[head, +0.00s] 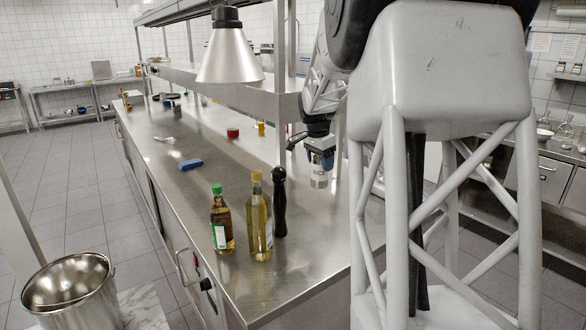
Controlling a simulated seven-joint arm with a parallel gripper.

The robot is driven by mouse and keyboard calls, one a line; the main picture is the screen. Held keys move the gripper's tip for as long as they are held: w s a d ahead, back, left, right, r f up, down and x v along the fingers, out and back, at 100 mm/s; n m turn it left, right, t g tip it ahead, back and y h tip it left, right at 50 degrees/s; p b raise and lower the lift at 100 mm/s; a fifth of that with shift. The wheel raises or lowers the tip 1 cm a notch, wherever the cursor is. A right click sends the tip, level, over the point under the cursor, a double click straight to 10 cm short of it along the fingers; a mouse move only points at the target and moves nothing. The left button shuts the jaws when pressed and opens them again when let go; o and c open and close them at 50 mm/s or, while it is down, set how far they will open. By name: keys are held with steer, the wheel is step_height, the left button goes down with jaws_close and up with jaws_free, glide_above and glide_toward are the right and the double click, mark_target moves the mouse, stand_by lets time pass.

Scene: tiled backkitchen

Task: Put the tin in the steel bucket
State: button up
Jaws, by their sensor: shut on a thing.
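In the head view, my gripper (320,150) points down over the steel counter, right of the middle. It is shut on the tin (319,177), a small pale cylinder with dark lettering. The tin is upright beneath the gripper, to the right of the black pepper mill. I cannot tell whether its base touches the counter or is a little above it. The steel bucket (60,307) stands at the bottom left, apart from the counter and far from my gripper.
A green-capped bottle (221,225), an oil bottle (259,222) and a black pepper mill (280,205) stand between the tin and the bucket. A blue item (190,164) and a red item (233,133) lie farther back. A lamp (229,55) hangs above the counter (185,205).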

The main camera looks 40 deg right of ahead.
steer(key=shift+w, duration=0.1)
steer(key=w+a+f+n, duration=0.2)
steer(key=w+a, duration=0.5)
steer(key=w, duration=0.6)
steer(key=w+a+f, duration=0.3)
steer(key=w+a, duration=0.2)
steer(key=a, duration=0.5)
steer(key=w+a+f+n, duration=0.1)
steer(key=w+a+f, duration=0.1)
steer(key=w+a, duration=0.5)
steer(key=w+a+f, duration=0.3)
steer(key=a, duration=0.9)
steer(key=w+a+f+n, duration=0.1)
steer(key=a+f, duration=0.2)
steer(key=a, duration=0.8)
steer(key=w+a+f, duration=0.1)
steer(key=a+f, duration=0.2)
steer(key=a, duration=0.8)
steer(key=w+a+f+n, duration=0.1)
steer(key=a+f, duration=0.3)
steer(key=a, duration=0.8)
steer(key=s+a+f+n+t, duration=0.1)
steer(key=s+a+f+n, duration=0.3)
steer(key=f, duration=0.6)
steer(key=shift+s+a+y, duration=0.3)
steer(key=shift+a, duration=0.05)
step_height(320, 180, down, 14)
